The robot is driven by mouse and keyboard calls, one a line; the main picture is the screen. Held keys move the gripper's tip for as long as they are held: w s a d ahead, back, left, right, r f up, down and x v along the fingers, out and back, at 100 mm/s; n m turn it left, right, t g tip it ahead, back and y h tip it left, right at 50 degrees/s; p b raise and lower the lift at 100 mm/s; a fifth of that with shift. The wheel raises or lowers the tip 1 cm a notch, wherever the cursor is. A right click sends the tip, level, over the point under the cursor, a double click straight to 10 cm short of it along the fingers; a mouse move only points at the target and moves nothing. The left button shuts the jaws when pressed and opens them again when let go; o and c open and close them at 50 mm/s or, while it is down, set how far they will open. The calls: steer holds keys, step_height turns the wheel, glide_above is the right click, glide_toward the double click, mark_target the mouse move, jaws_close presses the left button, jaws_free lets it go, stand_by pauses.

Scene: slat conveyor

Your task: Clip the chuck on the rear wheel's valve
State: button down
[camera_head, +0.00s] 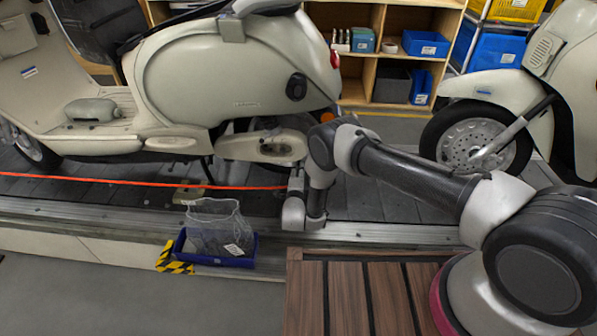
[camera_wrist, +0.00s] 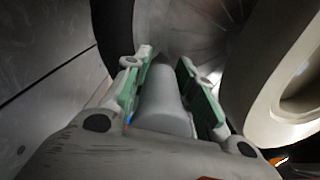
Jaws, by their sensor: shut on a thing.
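The cream scooter (camera_head: 235,75) stands on the slat conveyor; its rear wheel is mostly hidden by bodywork and my arm in the head view. The wrist view shows a dark tyre (camera_wrist: 112,28) and grey rim (camera_wrist: 190,28) just beyond my fingertips. My gripper (camera_wrist: 163,62) is shut, green pads on either side of a grey cylindrical body, apparently the chuck (camera_wrist: 163,100). An orange hose (camera_head: 130,182) runs from the left to my wrist in the head view. I cannot make out the valve or whether the chuck touches it.
A slatted wooden platform (camera_head: 355,295) lies in front. Another scooter (camera_head: 490,105) stands at right. In the wrist view, a pale rounded part (camera_wrist: 275,75) is close at right.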

steer(key=shift+w, duration=0.75)
stand_by(0.4)
steer(key=c, duration=1.1)
jaws_free()
